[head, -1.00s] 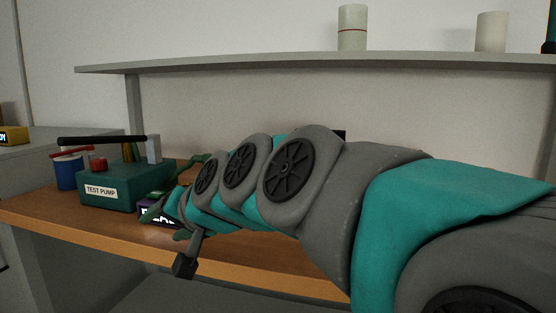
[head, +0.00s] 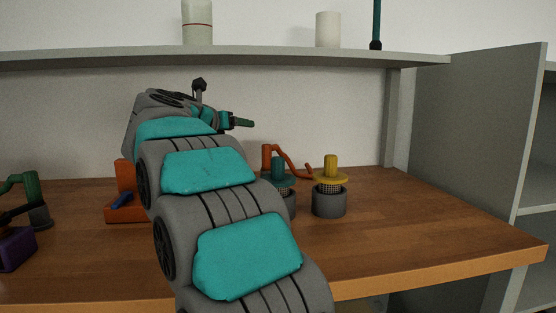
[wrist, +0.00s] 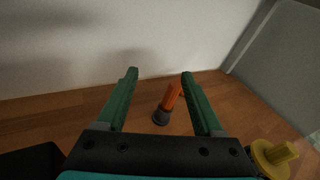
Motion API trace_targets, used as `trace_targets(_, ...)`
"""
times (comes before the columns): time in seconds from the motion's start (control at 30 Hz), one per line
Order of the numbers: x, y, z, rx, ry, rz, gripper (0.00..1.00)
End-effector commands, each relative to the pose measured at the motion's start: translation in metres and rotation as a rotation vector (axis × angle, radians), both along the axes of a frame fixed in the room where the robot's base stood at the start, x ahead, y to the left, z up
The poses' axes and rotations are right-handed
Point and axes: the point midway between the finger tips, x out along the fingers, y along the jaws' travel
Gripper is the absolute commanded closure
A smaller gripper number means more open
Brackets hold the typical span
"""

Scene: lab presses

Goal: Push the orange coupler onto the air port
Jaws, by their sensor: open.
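An orange piece (head: 268,158) with a bent arm, which looks like the coupler, stands at the back of the bench in the head view, partly hidden by my arm and a teal-topped part. In the wrist view the orange piece (wrist: 172,97) rises from a dark round base (wrist: 160,117), beyond and below my fingers. I cannot tell whether that base is the air port or how the two fit. My gripper (wrist: 160,73) is open and empty, its green fingers apart on either side of the orange piece in the picture. In the head view my gripper (head: 241,122) is above the bench.
A yellow-topped grey cylinder (head: 330,200) and a teal-topped one (head: 280,180) stand close by. An orange block with a blue lever (head: 123,201) is left of my arm. A shelf (head: 290,57) runs above. The bench's right end is clear.

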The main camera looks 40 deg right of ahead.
Motion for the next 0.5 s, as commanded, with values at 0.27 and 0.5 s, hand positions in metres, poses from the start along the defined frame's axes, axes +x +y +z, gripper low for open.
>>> trace_targets(0.27,-0.016,-0.015,-0.063,0.247,-0.063,-0.198,0.31)
trace_targets(0.5,-0.011,-0.034,-0.074,0.259,-0.064,-0.209,0.31)
